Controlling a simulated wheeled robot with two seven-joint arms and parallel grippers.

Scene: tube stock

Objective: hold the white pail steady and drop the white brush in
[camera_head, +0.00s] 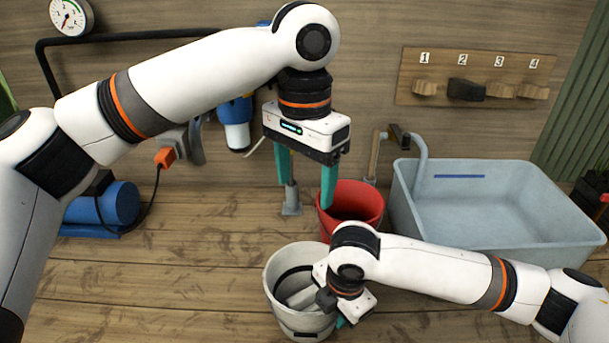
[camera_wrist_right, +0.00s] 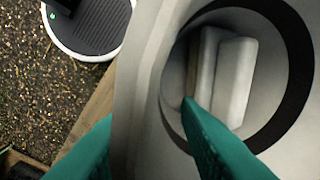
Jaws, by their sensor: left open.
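The white pail (camera_head: 271,285) stands on the wooden bench at the bottom middle; its grey-white wall also fills the middle of the right wrist view (camera_wrist_right: 140,85). Pale rounded pieces, apparently the white brush (camera_head: 299,296), lie inside the pail; in the right wrist view they show as two white bars (camera_wrist_right: 236,80). My right gripper (camera_head: 338,318) is at the pail's right side, one teal finger inside and one outside, with the wall between them; its fingertips are mostly hidden in the head view. My left gripper (camera_head: 306,193) is open and empty above and behind the pail, fingers pointing down.
A red bucket (camera_head: 358,203) stands just behind the pail, close to my left gripper's right finger. A large pale blue basin (camera_head: 500,228) is at the right. A blue machine (camera_head: 118,203) sits at the left. The bench left of the pail is clear.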

